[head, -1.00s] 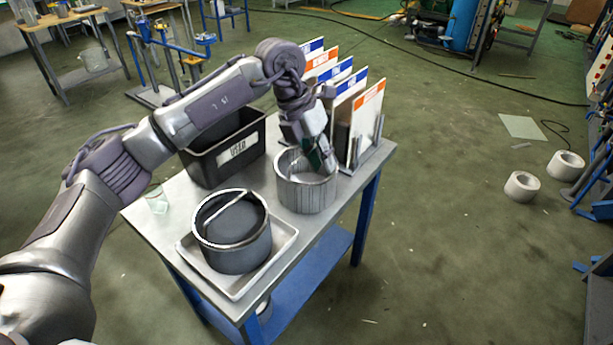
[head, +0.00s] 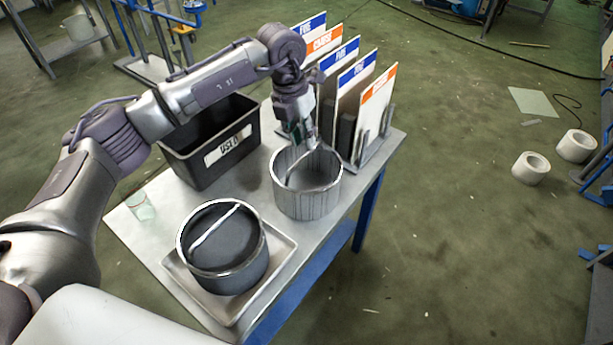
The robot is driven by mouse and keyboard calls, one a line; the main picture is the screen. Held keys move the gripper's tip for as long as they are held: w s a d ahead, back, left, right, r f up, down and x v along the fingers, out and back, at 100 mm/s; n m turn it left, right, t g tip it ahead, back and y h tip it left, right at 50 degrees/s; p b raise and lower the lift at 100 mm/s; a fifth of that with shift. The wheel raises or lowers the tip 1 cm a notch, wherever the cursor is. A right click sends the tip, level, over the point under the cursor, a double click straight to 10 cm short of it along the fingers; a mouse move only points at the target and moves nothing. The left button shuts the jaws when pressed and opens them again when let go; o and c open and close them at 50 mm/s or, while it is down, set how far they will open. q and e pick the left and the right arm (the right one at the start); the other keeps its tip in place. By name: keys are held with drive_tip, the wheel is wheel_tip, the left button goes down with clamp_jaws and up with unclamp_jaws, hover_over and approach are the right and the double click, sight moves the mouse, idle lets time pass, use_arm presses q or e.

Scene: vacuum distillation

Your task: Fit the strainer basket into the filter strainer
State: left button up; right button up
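A light-grey ribbed cylinder, which looks like the strainer basket (head: 308,202), stands on the metal table with its top open. A pale curved bar, perhaps its handle, shows inside it. A dark round pot with a thin light bar across its top, which looks like the filter strainer (head: 228,268), sits in a shallow metal tray (head: 245,318). My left gripper (head: 309,146) points down at the basket's rim, by the upper end of the curved bar. Its fingertips are small and partly merge with the bar, so its grip is unclear. My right gripper is not in view.
A black bin (head: 190,165) with a white label stands behind the pot. A rack of upright sign boards (head: 368,110) stands close to the basket on the right. A small clear glass (head: 141,207) is near the table's left edge. Bare table (head: 330,232) lies right of the tray.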

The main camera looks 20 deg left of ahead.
sight(306, 154)
use_arm(q)
drive_tip(key=f, duration=0.1)
drive_tip(key=f+p, duration=0.1)
drive_tip(key=f, duration=0.1)
drive_tip(key=shift+w+d+f, duration=0.15)
drive_tip(key=shift+w, duration=0.05)
drive_tip(key=shift+w+d+f+p, duration=0.1)
drive_tip(key=shift+f+p, duration=0.15)
drive_tip(key=shift+f, duration=0.35)
drive_tip(key=shift+w+d+f+p, duration=0.1)
drive_tip(key=shift+f+p, duration=0.1)
drive_tip(key=shift+f, duration=0.85)
clamp_jaws()
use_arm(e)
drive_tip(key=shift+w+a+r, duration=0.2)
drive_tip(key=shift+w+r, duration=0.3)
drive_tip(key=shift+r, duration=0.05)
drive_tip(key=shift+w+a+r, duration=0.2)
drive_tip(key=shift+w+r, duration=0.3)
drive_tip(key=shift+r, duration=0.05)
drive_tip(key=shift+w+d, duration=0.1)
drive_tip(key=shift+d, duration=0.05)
